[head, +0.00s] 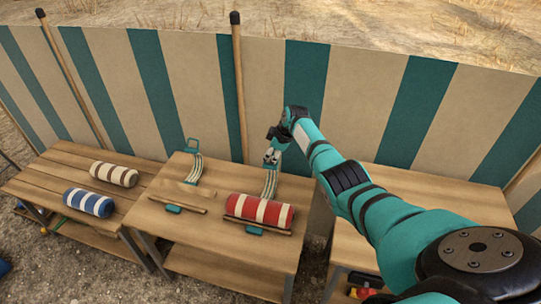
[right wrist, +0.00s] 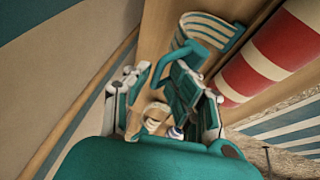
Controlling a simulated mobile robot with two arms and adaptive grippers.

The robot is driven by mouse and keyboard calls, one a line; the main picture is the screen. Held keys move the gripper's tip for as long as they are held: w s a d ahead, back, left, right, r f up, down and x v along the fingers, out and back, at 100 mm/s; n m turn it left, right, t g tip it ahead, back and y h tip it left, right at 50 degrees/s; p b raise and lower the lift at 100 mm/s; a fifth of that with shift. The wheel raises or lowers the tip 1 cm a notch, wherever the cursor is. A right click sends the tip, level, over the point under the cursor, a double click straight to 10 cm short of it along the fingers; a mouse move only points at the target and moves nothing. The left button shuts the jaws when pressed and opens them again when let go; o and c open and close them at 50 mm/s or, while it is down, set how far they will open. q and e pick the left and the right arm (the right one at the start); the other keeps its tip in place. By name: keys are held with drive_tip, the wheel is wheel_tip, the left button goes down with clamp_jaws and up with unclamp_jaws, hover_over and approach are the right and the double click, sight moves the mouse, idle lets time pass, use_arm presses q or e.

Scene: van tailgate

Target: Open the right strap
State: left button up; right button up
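The right strap (head: 270,184), cream with teal stripes, rises at the back edge of the middle table, behind a red-and-white roll (head: 259,211). The strap also shows in the right wrist view (right wrist: 212,32), with a teal buckle loop (right wrist: 160,68) at its near end. My right gripper (head: 272,157) is at the strap's upper end. In the right wrist view its fingers (right wrist: 152,100) are apart, with the loop close to the right-hand finger. I cannot tell if they touch. My left gripper is not in view.
The left strap (head: 194,168) stands upright with a teal buckle. A cream-striped roll (head: 114,174) and a blue-striped roll (head: 88,204) lie on the left table. A striped wall (head: 262,85) with a wooden pole (head: 239,90) stands close behind the tables.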

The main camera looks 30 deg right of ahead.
drive_tip(key=shift+o, duration=0.7)
drive_tip(key=shift+w+d+r, duration=0.1)
drive_tip(key=shift+d+r, duration=0.05)
drive_tip(key=v, duration=1.2)
